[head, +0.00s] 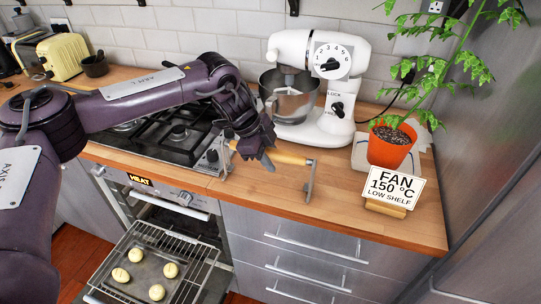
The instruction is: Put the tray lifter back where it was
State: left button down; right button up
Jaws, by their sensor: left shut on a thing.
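The tray lifter has a pale wooden handle (290,158) and flat grey metal ends, one hanging down at the right over the wooden counter. My left gripper (266,157) comes from the left and is shut on the tray lifter's handle, in front of the stand mixer. The gripper hides part of the handle. I cannot tell whether the metal ends touch the counter. My right gripper is not in view.
The white stand mixer (340,122) with its steel bowl stands behind. A potted plant (389,147) and a "FAN 150 °C" sign (393,186) are at right. Below left, a baking tray (148,270) with several dough pieces sits on a pulled-out rack.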

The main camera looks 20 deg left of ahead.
pick_arm(q)
jog(key=shift+f, duration=0.1)
jog(key=c, duration=1.2)
grip_release()
jog(key=shift+o, duration=0.4)
jog(key=b+v, duration=0.1)
jog(key=v, duration=1.1)
jog(key=shift+b, duration=0.4)
